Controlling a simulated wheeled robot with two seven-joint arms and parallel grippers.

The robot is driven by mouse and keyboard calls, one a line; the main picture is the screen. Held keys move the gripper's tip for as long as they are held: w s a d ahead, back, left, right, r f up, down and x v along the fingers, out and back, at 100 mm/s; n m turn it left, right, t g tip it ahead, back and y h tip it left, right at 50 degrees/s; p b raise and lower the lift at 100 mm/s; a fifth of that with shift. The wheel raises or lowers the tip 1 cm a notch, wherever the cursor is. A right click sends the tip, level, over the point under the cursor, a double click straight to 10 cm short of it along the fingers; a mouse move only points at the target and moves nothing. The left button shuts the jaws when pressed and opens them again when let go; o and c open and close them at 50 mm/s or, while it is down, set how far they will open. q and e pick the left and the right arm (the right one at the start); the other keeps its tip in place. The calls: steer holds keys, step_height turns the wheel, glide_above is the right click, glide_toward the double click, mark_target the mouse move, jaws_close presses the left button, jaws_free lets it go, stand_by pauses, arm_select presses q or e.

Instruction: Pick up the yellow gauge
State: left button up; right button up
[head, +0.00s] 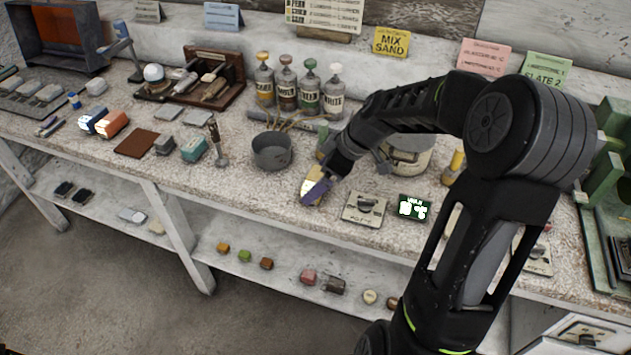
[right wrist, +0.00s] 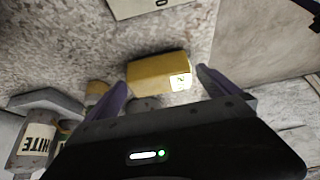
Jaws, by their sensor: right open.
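The yellow gauge (right wrist: 158,72) is a small yellow block with a pale printed mark on one end, lying on the speckled bench top. In the right wrist view it lies between the two purple fingers of my right gripper (right wrist: 162,80), with a gap at its sides. The right gripper is open and holds nothing. In the head view the gripper (head: 317,192) is low over the bench's front part, and the gauge (head: 311,184) shows only partly behind a finger. My left gripper is not in view.
A grey pot (head: 272,152) stands left of the gripper, and a plate with a dark knob (head: 365,209) lies to its right. Labelled bottles (head: 309,90) stand behind. A green display (head: 413,208) sits farther right. The bench's front edge is close by.

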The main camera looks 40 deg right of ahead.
steer(key=shift+x, duration=1.1)
steer(key=shift+c, duration=0.4)
steer(key=c, duration=1.4)
